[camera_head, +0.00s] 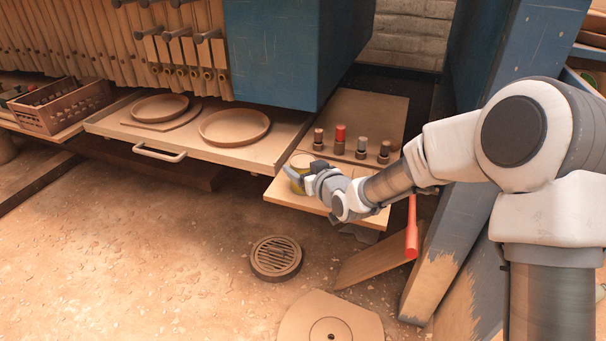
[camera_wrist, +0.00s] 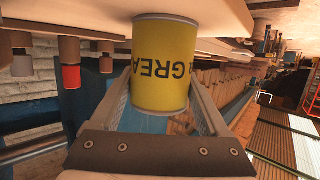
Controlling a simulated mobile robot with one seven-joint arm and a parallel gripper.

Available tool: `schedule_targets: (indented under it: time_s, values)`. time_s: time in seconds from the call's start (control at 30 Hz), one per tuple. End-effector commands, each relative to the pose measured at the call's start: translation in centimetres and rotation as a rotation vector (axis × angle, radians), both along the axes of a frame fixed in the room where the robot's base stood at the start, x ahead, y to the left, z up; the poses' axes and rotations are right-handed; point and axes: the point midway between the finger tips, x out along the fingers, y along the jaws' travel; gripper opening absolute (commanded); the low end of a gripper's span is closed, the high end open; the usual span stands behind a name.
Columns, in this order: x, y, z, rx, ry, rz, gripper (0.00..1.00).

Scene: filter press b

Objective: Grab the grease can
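The grease can is a yellow can with dark lettering and a pale rim. In the head view, the grease can (camera_head: 299,166) stands at the left end of the low wooden board, partly hidden by my gripper (camera_head: 306,179). In the wrist view, the grease can (camera_wrist: 161,68) appears upside down, its end against the board. The fingers of my gripper (camera_wrist: 162,85) lie on either side of it, with no clear gap. Whether they press on it cannot be told. The fingertips are partly hidden by the can.
Several small cylinders, one a red-topped cylinder (camera_head: 340,138), stand behind the can on the wooden board (camera_head: 350,108). A drawer with plates (camera_head: 235,126) lies to the left. A blue cabinet (camera_head: 285,55) hangs above. A red handle (camera_head: 411,230) is below my forearm.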

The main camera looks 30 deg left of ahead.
Motion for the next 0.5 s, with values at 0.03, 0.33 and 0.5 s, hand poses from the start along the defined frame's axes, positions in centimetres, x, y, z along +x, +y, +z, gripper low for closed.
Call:
schedule_targets:
  time_s: [0.03,0.33,0.5]
  values:
    - [0.00,-0.01,0.01,0.000,0.000,0.000,0.51]
    - [0.02,0.02,0.15,0.002,-0.003,0.000,0.00]
    - [0.02,0.02,0.16,0.002,-0.003,0.000,0.00]
